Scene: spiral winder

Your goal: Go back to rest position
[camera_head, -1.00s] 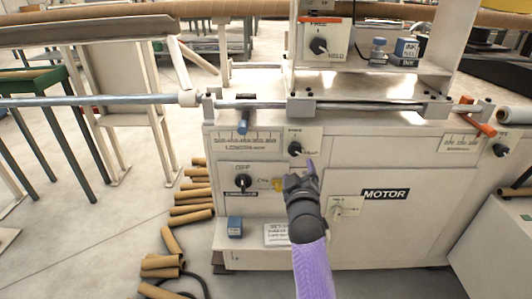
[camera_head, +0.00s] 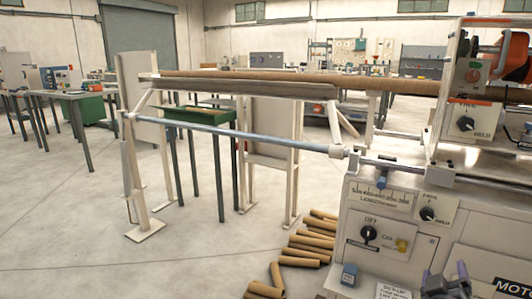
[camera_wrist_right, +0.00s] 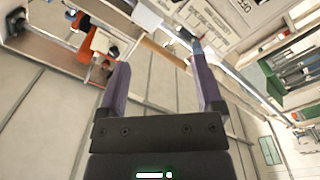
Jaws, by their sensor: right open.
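My right gripper (camera_head: 447,281) shows at the bottom right of the head view, in front of the winder's lower panel. In the right wrist view my right gripper (camera_wrist_right: 163,90) has its two purple fingers apart with nothing between them. The winder (camera_head: 385,235), a pale machine with dials and a motor panel, stands at the right of the head view. My left gripper is not in either view.
A steel mandrel (camera_head: 240,137) reaches left from the winder to a white stand (camera_head: 135,180). Several cardboard tubes (camera_head: 310,243) lie on the floor beside the winder. A green table (camera_head: 200,115) stands behind the mandrel. The floor at left front is clear.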

